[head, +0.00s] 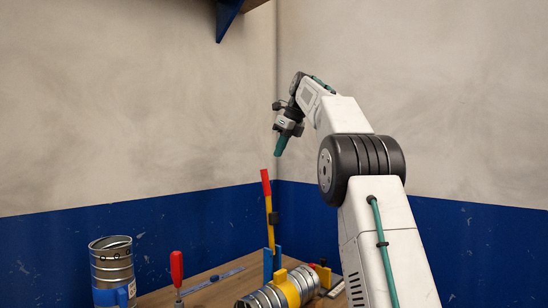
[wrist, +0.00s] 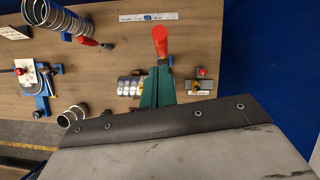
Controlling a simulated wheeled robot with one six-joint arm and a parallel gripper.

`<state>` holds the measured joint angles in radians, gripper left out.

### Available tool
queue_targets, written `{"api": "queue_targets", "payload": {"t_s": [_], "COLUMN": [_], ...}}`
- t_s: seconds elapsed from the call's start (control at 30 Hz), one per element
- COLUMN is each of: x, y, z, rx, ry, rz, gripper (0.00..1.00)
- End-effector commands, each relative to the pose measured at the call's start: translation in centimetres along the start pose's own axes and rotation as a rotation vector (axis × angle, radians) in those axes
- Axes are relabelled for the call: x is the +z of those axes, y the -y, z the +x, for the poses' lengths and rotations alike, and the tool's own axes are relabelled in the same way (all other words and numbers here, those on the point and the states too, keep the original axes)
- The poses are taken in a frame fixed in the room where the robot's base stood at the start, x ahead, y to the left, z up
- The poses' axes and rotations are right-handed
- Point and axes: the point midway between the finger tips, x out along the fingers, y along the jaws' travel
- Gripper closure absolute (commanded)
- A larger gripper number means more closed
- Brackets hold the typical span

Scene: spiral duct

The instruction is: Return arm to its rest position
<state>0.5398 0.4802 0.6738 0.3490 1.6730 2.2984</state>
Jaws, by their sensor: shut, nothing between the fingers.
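My gripper (head: 281,145) is raised in the air in the head view, well above the bench, with its teal fingers pointing down. The fingers are together and hold nothing. In the wrist view the teal fingers (wrist: 157,88) show at the middle, over the bench seen from above. My arm rises from the lower right and bends over to the left at the top.
Below stand a red-handled lever (head: 267,190), a lying metal duct with a yellow band (head: 288,288), an upright duct (head: 111,262) and a red-handled tool (head: 177,268). A blue shelf bracket (head: 228,15) hangs above left. Walls meet behind my arm.

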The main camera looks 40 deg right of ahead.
Motion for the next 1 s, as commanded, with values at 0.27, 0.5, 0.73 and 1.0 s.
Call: {"api": "queue_targets", "payload": {"t_s": [0.27, 0.5, 0.73, 1.0], "x": [0.1, 0.2, 0.3, -3.6], "y": [-0.1, -0.3, 0.1, -0.3], "z": [0.0, 0.1, 0.1, 6.3], "rx": [0.002, 0.003, -0.013, 0.055], "ry": [-0.002, -0.003, 0.004, -0.087], "rz": [-0.002, -0.004, -0.173, -0.673], "gripper": [1.0, 1.0, 1.0, 1.0]}}
